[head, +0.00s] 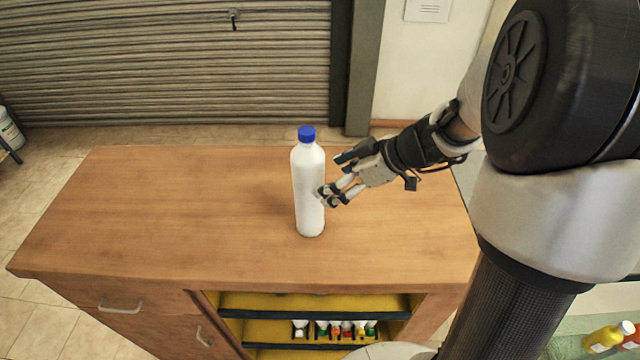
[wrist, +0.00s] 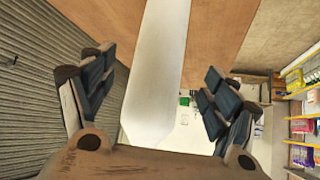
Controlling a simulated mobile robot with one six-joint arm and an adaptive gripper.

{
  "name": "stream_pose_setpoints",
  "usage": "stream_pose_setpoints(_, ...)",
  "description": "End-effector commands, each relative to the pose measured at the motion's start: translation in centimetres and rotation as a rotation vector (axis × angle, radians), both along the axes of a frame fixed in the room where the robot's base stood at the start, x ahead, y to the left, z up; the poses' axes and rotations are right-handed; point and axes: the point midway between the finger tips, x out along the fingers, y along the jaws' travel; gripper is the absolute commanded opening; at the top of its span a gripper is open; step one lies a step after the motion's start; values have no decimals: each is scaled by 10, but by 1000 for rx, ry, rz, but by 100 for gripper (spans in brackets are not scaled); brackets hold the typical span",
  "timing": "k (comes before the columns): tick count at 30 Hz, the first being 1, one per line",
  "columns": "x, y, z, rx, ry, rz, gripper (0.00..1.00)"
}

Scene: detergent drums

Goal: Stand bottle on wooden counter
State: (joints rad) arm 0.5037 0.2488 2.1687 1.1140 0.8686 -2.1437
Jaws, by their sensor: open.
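A white bottle (head: 308,190) with a blue cap (head: 306,133) stands upright on the wooden counter (head: 170,215), near its middle. My gripper (head: 335,177) is open at the right side of the bottle, around mid-height. In the wrist view the white bottle (wrist: 158,75) lies between the two spread fingers of my gripper (wrist: 150,95), with gaps visible on both sides. The wooden counter (wrist: 75,18) shows behind it. The bottle's cap is out of the wrist view.
The counter top around the bottle is clear. An open shelf (head: 320,300) below its front edge holds several small bottles. A roller shutter (head: 165,60) closes the back. Stocked shelves (wrist: 300,110) show in the wrist view.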

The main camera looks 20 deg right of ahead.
Motion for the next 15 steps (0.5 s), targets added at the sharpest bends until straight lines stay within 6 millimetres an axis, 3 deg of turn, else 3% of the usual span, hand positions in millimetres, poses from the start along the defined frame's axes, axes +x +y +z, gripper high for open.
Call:
stream_pose_setpoints(8, -17, -17, 24, -1, 3, -1, 80)
stream_pose_setpoints(11, -26, -7, 32, -1, 35, -4, 80)
stream_pose_setpoints(15, -61, 28, 48, -15, 159, -42, 80)
